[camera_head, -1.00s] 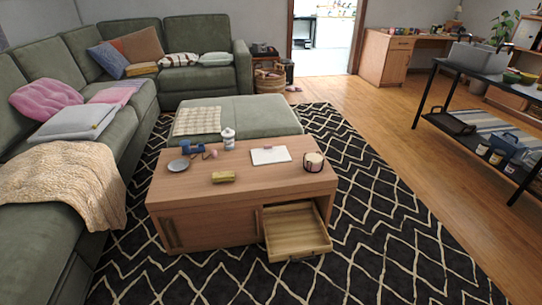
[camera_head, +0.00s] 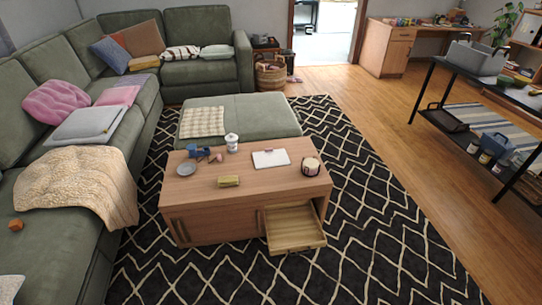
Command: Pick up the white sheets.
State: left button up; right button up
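White sheets (camera_head: 271,159) lie flat on the wooden coffee table (camera_head: 245,188), right of its middle, with a small pinkish item at their upper edge. A white jar (camera_head: 232,142) stands to their left and a dark-and-pink round container (camera_head: 311,166) to their right. Neither of my grippers shows in the head view.
The table's front drawer (camera_head: 295,228) is pulled open and looks empty. A yellow item (camera_head: 229,181), a grey plate (camera_head: 187,167) and a blue item (camera_head: 197,152) share the tabletop. A green sectional (camera_head: 60,120) borders the left. The patterned rug (camera_head: 390,235) is clear on the right.

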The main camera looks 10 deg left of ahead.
aim_at(270, 158)
jog(key=z, duration=1.2)
jog(key=i, duration=4.95)
jog(key=u, duration=3.55)
